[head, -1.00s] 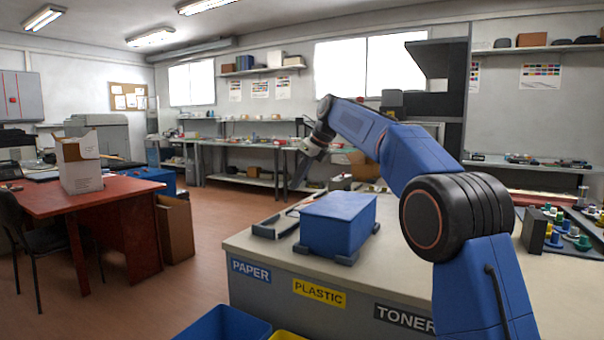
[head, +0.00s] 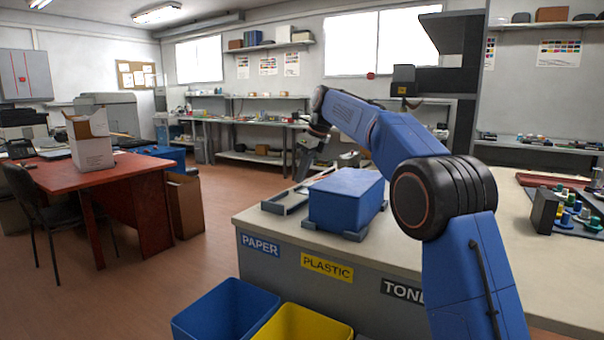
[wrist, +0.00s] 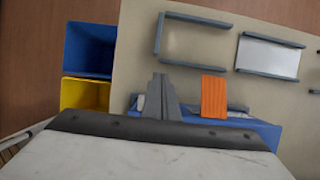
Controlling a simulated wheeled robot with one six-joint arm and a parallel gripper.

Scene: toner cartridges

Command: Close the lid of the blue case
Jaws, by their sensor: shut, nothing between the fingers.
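The blue case (head: 346,196) stands on the counter, held at its lower corners by grey brackets. In the head view its top looks flat and covered; I cannot see a lid edge clearly. In the wrist view a strip of the case (wrist: 262,129) shows below the fingers. A ridged orange piece (wrist: 214,97) shows at its edge, and I cannot tell whether it is a latch. Contact with the case is unclear.
A grey U-shaped frame (head: 272,206) lies left of the case; a white panel in a frame (wrist: 270,55) also lies on the counter (head: 400,265). A blue bin (head: 222,315) and a yellow bin (head: 302,325) stand before it. Small coloured parts (head: 580,215) sit at right.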

